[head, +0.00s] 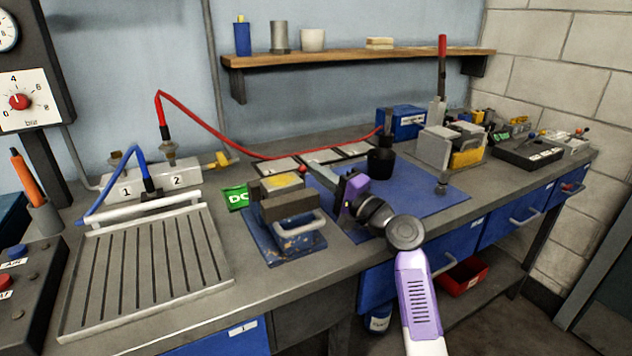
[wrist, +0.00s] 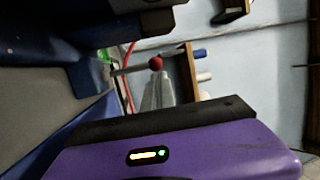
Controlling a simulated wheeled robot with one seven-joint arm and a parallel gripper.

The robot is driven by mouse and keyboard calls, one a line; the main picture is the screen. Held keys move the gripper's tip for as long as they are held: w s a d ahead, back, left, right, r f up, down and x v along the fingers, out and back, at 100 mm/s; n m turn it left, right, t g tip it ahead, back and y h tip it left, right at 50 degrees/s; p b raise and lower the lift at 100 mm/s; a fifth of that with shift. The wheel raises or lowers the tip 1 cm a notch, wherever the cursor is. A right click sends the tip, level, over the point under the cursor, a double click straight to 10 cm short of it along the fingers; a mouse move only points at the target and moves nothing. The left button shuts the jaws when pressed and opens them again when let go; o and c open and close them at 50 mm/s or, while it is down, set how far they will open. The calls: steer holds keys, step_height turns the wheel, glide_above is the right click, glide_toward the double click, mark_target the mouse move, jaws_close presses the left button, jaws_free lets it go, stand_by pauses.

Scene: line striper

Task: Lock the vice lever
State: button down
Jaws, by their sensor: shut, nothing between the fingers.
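The vice (head: 290,222) stands near the bench's front edge in the head view, with a worn blue base and grey jaws. Its lever shows a red ball knob (head: 303,168) at the back right of the jaws. The red knob (wrist: 156,63) also shows in the wrist view, on a thin rod, apart from my gripper's purple body. My gripper (head: 345,188) is just right of the vice and in front of the knob. It is shut with nothing in it. Its fingertips and the lever's lower end are partly hidden, so I cannot tell whether they touch.
A blue mat (head: 425,190) lies right of the vice, with a dark cup-like part (head: 380,162) on it. A slotted tray (head: 150,270) is at the left. A red hose (head: 215,133) arcs behind. A second grey fixture (head: 437,148) stands farther right.

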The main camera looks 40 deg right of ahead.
steer(key=shift+s+a+f, duration=0.3)
steer(key=shift+s+a, duration=0.1)
steer(key=shift+s, duration=0.3)
steer(key=shift+s+a+f+b, duration=0.15)
steer(key=shift+s+f+b, duration=0.1)
steer(key=shift+s+b, duration=0.15)
steer(key=shift+s, duration=0.15)
stand_by(0.7)
steer(key=r+v, duration=0.1)
steer(key=v, duration=0.7)
steer(key=r+v, duration=0.1)
steer(key=v, duration=0.3)
steer(key=shift+s+r, duration=0.25)
steer(key=shift+s, duration=0.45)
steer(key=shift+d, duration=0.2)
